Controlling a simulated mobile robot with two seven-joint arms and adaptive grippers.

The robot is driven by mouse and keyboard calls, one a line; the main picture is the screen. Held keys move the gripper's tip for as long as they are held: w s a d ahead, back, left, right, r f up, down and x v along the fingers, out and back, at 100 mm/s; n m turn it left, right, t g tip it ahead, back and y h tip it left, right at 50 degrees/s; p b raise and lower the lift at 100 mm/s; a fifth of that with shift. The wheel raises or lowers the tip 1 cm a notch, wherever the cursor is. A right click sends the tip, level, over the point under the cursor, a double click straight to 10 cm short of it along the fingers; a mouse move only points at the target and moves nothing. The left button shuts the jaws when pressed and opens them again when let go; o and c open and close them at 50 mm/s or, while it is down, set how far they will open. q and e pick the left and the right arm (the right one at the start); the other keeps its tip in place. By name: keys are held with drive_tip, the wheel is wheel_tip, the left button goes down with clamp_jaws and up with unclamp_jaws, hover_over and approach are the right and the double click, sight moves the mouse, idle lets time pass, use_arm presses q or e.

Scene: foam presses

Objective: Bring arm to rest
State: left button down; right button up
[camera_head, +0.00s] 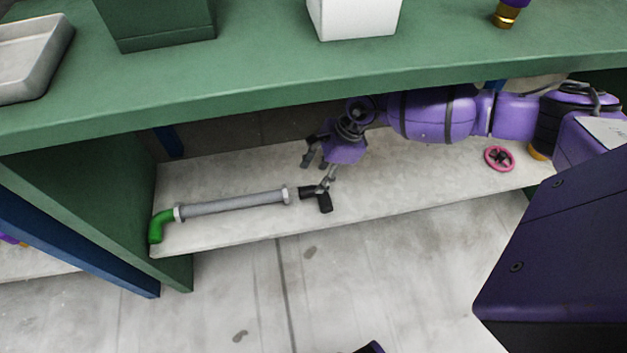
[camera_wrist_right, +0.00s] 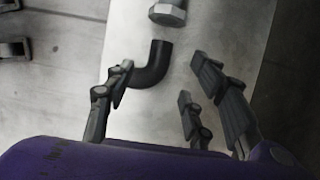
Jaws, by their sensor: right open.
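My right gripper (camera_head: 316,172) is open over the lower shelf, its arm reaching in from the right under the green worktop. A black elbow fitting (camera_head: 325,203) lies on the shelf just below its fingers. In the right wrist view the open gripper (camera_wrist_right: 160,88) has the black elbow (camera_wrist_right: 152,68) between and beyond its fingers; contact cannot be told. A grey pipe (camera_head: 235,203) with end nuts lies to the left, with a small gap to the black elbow. A green elbow (camera_head: 159,226) sits at the pipe's left end. My left gripper is not in view.
The green worktop (camera_head: 270,82) overhangs the pale lower shelf (camera_head: 415,184). A pink handwheel (camera_head: 499,158) lies on the shelf at right. A grey tray (camera_head: 32,60), a white container (camera_head: 354,20) and a green box (camera_head: 158,24) stand above. A green side panel (camera_head: 95,205) closes the left.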

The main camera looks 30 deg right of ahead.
drive_tip(key=shift+s+d+r, duration=0.1)
drive_tip(key=shift+d+r, duration=0.15)
drive_tip(key=shift+r, duration=0.45)
